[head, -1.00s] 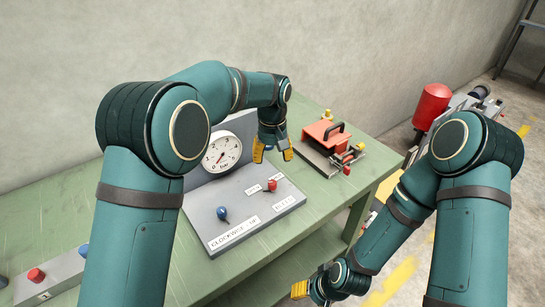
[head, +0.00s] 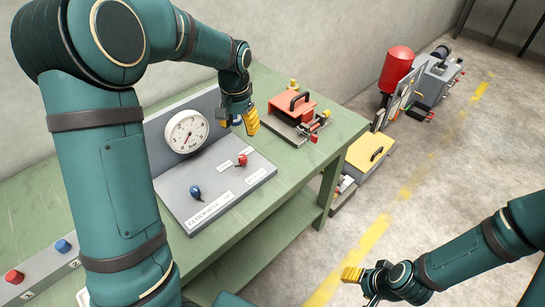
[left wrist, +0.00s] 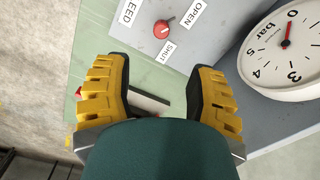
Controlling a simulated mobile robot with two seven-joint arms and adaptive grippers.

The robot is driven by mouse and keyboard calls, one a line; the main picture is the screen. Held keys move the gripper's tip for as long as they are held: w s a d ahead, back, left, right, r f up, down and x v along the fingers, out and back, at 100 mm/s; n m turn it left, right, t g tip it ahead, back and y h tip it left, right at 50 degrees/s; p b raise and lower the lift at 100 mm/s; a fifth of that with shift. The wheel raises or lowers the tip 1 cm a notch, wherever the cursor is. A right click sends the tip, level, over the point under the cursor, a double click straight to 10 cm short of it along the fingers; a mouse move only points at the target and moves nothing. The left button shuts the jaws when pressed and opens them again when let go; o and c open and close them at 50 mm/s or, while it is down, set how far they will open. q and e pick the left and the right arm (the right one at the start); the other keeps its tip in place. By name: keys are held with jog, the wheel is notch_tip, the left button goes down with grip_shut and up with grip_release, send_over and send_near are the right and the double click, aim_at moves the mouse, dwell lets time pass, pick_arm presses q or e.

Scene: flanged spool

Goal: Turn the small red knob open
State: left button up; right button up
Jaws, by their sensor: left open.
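The small red knob (head: 242,160) sits on the grey panel (head: 215,189) on the green bench. It also shows in the left wrist view (left wrist: 161,30), between labels reading OPEN and SHUT, with its pale pointer line slanting up and right. My left gripper (head: 239,121) is open and empty, above and behind the knob in the head view. In the left wrist view its yellow-backed fingers (left wrist: 158,70) are wide apart, and the knob lies beyond the tips, not touching them. My right gripper (head: 365,280) is low at the right, clear of the bench; its jaw gap is hard to see.
A white pressure gauge (head: 186,131) stands at the panel's back. A blue knob (head: 195,192) is on the panel's left part. A red block with a black handle (head: 292,106) sits to the right on the bench. A button box (head: 40,272) lies at lower left.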

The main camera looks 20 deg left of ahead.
aim_at(243, 156)
pick_arm(q)
notch_tip(243, 156, down, 14)
jog(key=b, duration=0.2)
jog(key=shift+a+b, duration=0.1)
jog(key=shift+b, duration=0.2)
